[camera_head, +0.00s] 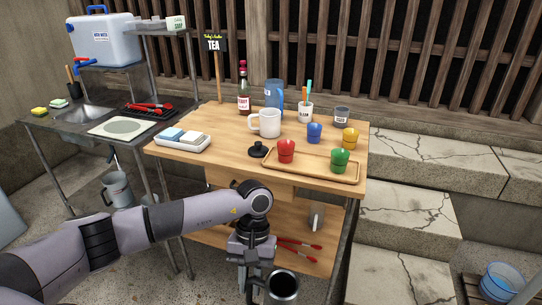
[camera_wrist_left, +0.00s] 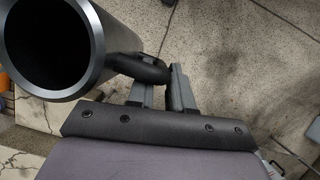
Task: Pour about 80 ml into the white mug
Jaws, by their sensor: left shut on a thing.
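The white mug (camera_head: 268,125) stands upright on the wooden table (camera_head: 215,165), near its middle. My left gripper (camera_head: 253,284) is low in front of the table and shut on the handle of a dark metal pot (camera_head: 283,287). The pot also shows in the left wrist view (camera_wrist_left: 95,45), its wide round mouth open and its inside dark; I cannot tell how much liquid is in it. The left fingers (camera_wrist_left: 163,88) close on the handle beside the pot's wall. My right gripper is not in view.
A black lid (camera_head: 259,150) lies before the mug. A red-capped bottle (camera_head: 243,90) and blue bottle (camera_head: 274,94) stand behind the mug. A white holder (camera_head: 183,143) sits left.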

